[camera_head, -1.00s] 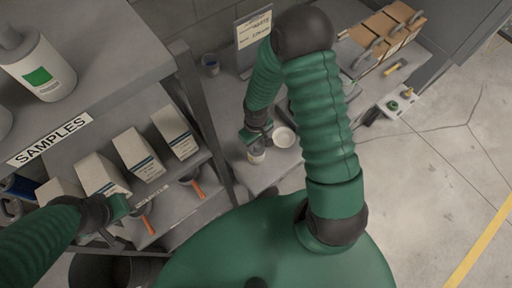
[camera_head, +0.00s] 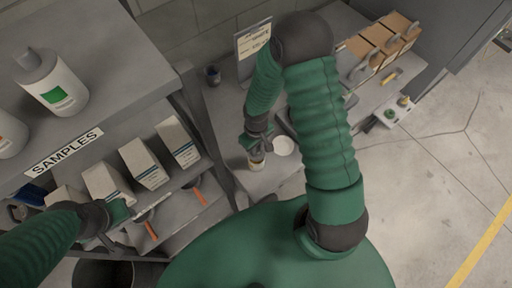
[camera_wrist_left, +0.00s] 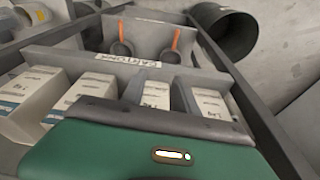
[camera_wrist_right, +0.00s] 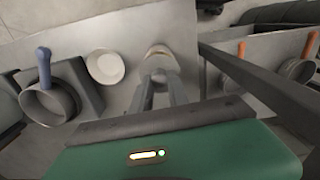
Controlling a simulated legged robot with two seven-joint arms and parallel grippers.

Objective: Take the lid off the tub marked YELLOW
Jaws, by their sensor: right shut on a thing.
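A small pale tub (camera_head: 257,164) stands on the grey bench at the fingertips of my right gripper (camera_head: 257,152). The tub also shows in the right wrist view (camera_wrist_right: 160,52), between the ends of the two fingers. My right gripper is shut on it; I cannot tell whether the fingers hold its lid or its body. No YELLOW marking is readable. A round white dish or lid (camera_head: 283,146) lies on the bench just right of the tub. My left gripper (camera_head: 125,228) is open and empty in front of the shelf with cartons.
The shelf (camera_head: 105,100) on the left bears bottles, a SAMPLES label and several white cartons (camera_head: 145,164). Orange-handled pans lie below. A pan (camera_wrist_right: 50,100) is near the white dish.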

